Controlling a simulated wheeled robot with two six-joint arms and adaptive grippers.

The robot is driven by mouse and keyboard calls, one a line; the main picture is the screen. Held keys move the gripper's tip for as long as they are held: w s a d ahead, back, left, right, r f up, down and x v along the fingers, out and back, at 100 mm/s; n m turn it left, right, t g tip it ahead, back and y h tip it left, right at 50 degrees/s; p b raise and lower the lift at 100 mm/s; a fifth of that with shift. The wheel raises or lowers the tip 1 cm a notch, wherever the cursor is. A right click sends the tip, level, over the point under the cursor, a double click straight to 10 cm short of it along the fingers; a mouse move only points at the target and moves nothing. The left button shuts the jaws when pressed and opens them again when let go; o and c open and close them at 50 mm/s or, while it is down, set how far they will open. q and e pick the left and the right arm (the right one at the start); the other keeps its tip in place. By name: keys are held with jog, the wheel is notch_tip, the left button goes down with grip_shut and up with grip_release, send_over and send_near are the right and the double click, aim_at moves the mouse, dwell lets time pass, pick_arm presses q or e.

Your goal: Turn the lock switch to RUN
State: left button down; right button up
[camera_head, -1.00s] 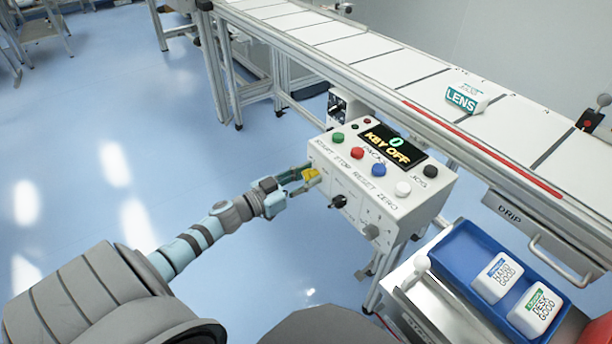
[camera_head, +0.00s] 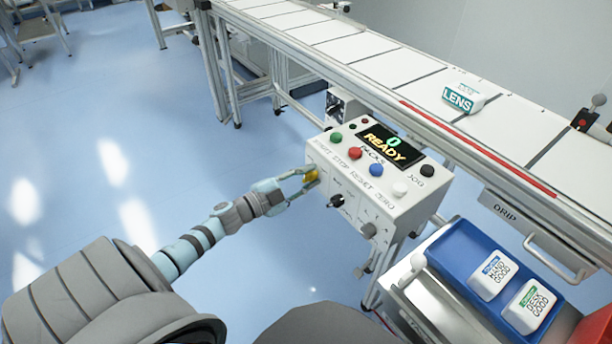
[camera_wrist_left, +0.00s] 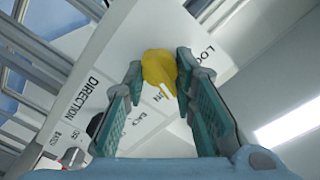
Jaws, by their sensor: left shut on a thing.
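The yellow lock switch (camera_head: 311,176) sits on the front face of the white control box (camera_head: 385,207), near its left end. In the left wrist view the yellow knob (camera_wrist_left: 159,70) shows between the fingers, with a pale pointer line near the printed letters "N". My left gripper (camera_head: 308,178) is shut on the knob; its fingertips also show in the left wrist view (camera_wrist_left: 160,75). The display (camera_head: 388,145) on top of the box reads "0 READY". My right gripper is not in view.
Green, red, blue, white and black buttons line the box top. A black direction knob (camera_head: 337,201) sits right of the lock switch. A conveyor (camera_head: 400,70) with a LENS carton (camera_head: 462,98) runs behind. A blue tray (camera_head: 460,262) holds two white packs at right.

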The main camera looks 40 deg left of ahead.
pick_arm(q)
jog(key=shift+s+f+m, duration=0.1)
jog(key=shift+f+m, duration=0.15)
jog(key=shift+m, duration=0.65)
jog(key=m, duration=0.2)
jog(key=shift+m, duration=0.3)
jog(key=shift+m+b, duration=0.45)
jog(key=shift+m, duration=0.65)
jog(key=shift+f+m, duration=0.1)
jog(key=shift+m, duration=0.7)
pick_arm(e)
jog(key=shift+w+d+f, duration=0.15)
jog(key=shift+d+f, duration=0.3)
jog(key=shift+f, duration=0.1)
pick_arm(q)
jog(key=c, duration=1.3)
grip_release()
jog(key=shift+c, duration=0.2)
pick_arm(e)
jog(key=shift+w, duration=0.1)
